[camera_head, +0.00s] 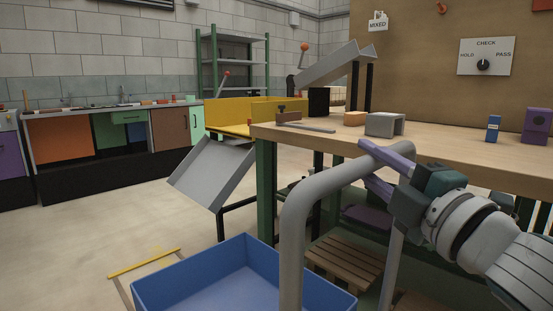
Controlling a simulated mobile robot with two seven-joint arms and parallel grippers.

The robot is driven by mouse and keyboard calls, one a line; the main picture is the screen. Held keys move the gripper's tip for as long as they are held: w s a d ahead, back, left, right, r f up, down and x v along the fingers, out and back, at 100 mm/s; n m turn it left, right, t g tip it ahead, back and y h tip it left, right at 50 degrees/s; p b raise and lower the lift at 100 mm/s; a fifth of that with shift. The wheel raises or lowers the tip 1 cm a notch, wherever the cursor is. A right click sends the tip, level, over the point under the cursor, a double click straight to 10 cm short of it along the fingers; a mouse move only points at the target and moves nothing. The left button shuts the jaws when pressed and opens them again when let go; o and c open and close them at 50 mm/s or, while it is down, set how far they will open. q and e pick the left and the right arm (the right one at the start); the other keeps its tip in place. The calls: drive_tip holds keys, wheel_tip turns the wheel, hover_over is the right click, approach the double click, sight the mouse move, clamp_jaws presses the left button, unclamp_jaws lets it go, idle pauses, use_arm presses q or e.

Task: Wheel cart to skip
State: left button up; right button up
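The cart shows at the bottom centre as a blue open-topped tub (185,281) with a bent grey tube handle (296,215) rising in front of it. The visible part of the tub's inside looks empty; its wheels are out of view. My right gripper (368,164) comes in from the right, and its two purple fingers lie on either side of the handle's top bar, close against it. A yellow open container (228,112), which looks like the skip, stands behind the workbench's left end. My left gripper is out of view.
The wooden workbench (460,153) fills the right, with a grey hollow brick (386,124) on it. A sloping grey chute (213,171) stands at its left end. A yellow bar (145,262) lies left of the tub. The floor (85,240) at left is mostly clear.

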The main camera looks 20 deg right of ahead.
clamp_jaws()
idle(0.9)
